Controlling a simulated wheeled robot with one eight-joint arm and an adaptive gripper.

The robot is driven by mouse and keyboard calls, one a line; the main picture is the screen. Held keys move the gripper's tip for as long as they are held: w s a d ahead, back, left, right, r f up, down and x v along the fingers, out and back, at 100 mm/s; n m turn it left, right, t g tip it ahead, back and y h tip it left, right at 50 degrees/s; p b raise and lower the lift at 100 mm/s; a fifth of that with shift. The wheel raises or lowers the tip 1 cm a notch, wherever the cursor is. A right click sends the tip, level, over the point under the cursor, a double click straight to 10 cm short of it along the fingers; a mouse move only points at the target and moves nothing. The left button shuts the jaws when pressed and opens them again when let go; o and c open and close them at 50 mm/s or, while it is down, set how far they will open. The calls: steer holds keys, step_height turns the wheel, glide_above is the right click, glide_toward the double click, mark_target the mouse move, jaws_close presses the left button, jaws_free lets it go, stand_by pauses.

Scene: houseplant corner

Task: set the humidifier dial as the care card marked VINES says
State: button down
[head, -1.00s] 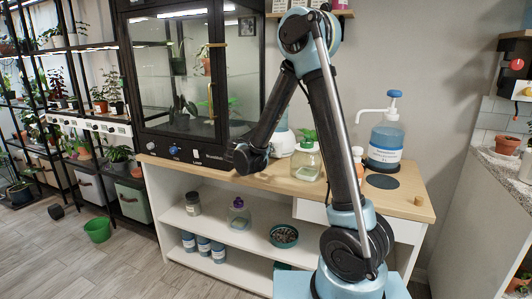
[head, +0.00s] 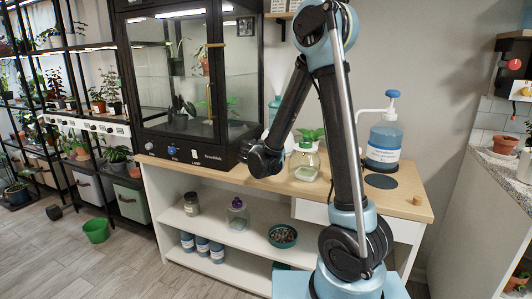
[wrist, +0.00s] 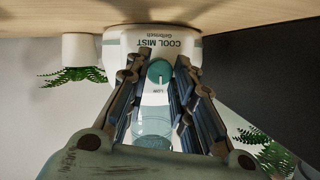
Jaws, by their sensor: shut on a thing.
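The humidifier (wrist: 190,43) appears upside down in the wrist view, with a white body lettered COOL MIST and a clear bluish tank (wrist: 152,122). Its round teal dial (wrist: 160,70) sits between the fingertips of my gripper (wrist: 159,77), which is shut on it. A small pale mark on the dial appears to face the LOW lettering. In the head view the humidifier's tank (head: 275,108) shows partly behind my arm, and the fingertips cannot be made out. I see no readable card marked VINES.
A black-framed glass cabinet (head: 150,150) stands to the left. A blue pump bottle (head: 383,143) is at the right. Jars stand on the shelves below.

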stand_by(0.4)
steer(key=c, duration=1.3)
jaws_free()
steer(key=shift+f, duration=0.1)
steer(key=shift+c, duration=0.2)
steer(key=v, duration=1.2)
steer(key=shift+d, duration=0.1)
